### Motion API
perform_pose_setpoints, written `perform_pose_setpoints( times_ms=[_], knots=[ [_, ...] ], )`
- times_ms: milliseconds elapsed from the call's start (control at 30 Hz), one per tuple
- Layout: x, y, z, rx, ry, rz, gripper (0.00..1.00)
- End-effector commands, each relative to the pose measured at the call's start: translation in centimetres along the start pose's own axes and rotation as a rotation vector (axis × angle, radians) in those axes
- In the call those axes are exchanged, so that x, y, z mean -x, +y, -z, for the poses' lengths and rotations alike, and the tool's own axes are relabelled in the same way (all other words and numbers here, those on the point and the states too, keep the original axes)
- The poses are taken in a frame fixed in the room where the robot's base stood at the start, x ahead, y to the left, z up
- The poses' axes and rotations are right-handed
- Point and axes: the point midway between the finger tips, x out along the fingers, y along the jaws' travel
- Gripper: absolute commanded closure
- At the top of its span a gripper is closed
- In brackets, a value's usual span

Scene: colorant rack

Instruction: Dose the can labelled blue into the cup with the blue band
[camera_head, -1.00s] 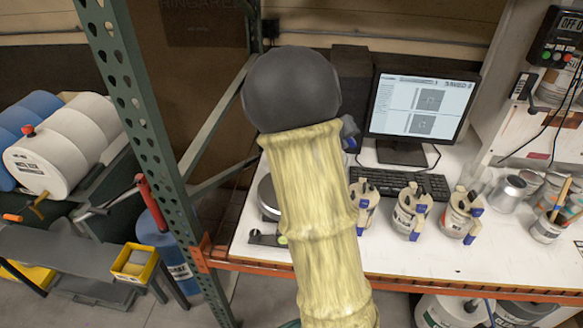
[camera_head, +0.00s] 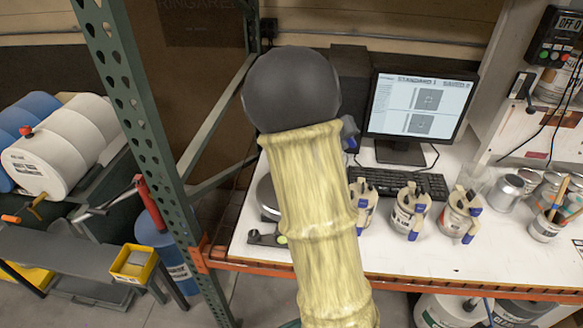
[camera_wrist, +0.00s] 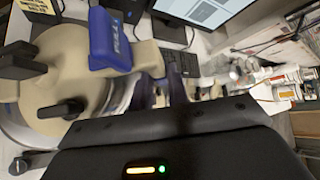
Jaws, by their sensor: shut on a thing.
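My gripper (camera_wrist: 160,92) shows in the wrist view, its black body across the bottom; the fingertips are blurred. It is shut on what looks like part of a can (camera_wrist: 75,70), which fills the left side. The can has a beige lid, a dark knob and a blue lever marked "PULL" (camera_wrist: 118,38). Its colour label is not readable. In the head view my sleeved arm hides the gripper and this can. Three similar beige-lidded cans with blue levers stand on the bench: one beside my arm (camera_head: 365,203), one in the middle (camera_head: 409,212) and one at right (camera_head: 460,216). I cannot make out the blue-banded cup.
A round scale (camera_head: 268,197) is partly hidden behind my arm. A monitor (camera_head: 421,106) and keyboard (camera_head: 400,183) stand behind the cans. Metal tins (camera_head: 507,193) and a brush pot (camera_head: 545,229) are at right. A green rack post (camera_head: 140,125) rises at left. The white bench front is clear.

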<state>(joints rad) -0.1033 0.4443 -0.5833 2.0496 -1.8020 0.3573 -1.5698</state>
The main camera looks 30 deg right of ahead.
Motion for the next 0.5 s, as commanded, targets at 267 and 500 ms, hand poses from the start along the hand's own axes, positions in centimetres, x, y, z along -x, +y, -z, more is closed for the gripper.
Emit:
perform_pose_setpoints(
  times_ms=[267,500],
  knots=[
    [0.26,0.22,-0.24,0.0,-0.004,0.001,1.0],
    [-0.15,-0.42,-0.06,-0.007,0.002,0.008,1.0]
  ],
)
